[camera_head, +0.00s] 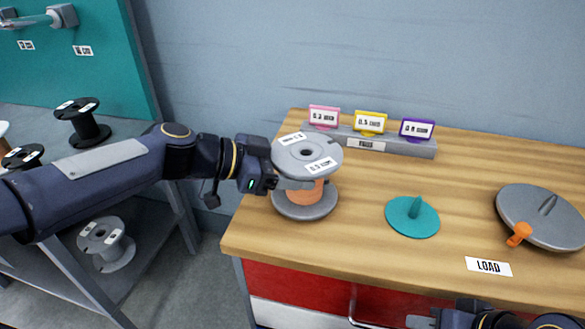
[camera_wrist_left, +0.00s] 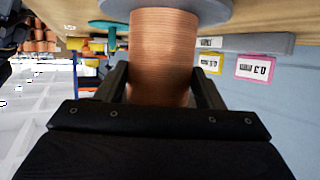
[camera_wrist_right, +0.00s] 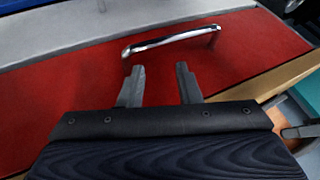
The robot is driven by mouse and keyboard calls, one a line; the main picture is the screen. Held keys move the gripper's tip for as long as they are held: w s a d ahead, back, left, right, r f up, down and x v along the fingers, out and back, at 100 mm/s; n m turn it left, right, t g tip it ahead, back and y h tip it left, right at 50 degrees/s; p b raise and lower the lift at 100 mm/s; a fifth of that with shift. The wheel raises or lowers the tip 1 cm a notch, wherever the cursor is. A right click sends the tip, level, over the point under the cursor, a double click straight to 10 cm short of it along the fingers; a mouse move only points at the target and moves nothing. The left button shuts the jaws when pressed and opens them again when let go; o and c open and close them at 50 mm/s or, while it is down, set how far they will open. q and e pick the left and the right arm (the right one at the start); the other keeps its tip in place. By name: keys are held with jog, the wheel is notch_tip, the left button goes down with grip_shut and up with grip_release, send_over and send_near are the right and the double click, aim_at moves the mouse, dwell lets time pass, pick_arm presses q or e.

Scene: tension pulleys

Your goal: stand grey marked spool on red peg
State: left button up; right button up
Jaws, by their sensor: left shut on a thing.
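My left gripper (camera_head: 298,184) is shut on the copper-wound core of a grey spool (camera_head: 306,158) with white labels on its top flange. The spool is upright at the left end of the wooden table; I cannot tell whether its lower flange touches the top. Its copper winding (camera_wrist_left: 163,55) fills the space between the fingers in the left wrist view. A teal disc with a pointed teal peg (camera_head: 413,215) stands on the table to the right. No red peg shows. My right gripper (camera_wrist_right: 160,72) is open and empty, in front of the red drawer.
A grey disc with an orange knob (camera_head: 540,215) lies at the right, near a LOAD label (camera_head: 488,266). A grey rail (camera_head: 390,142) with pink, yellow and purple tags stands at the back. A chrome drawer handle (camera_wrist_right: 172,40) is near my right fingers. A shelf with spools stands left.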

pick_arm(q)
jog(key=shift+f, duration=0.15)
jog(key=shift+f+b, duration=0.15)
jog(key=shift+b, duration=0.15)
dwell(0.3)
jog(key=o, duration=1.5)
jog(key=v, duration=0.7)
jog(key=shift+s+a+p, duration=0.15)
jog(key=shift+a+p, duration=0.2)
jog(key=shift+p, duration=0.05)
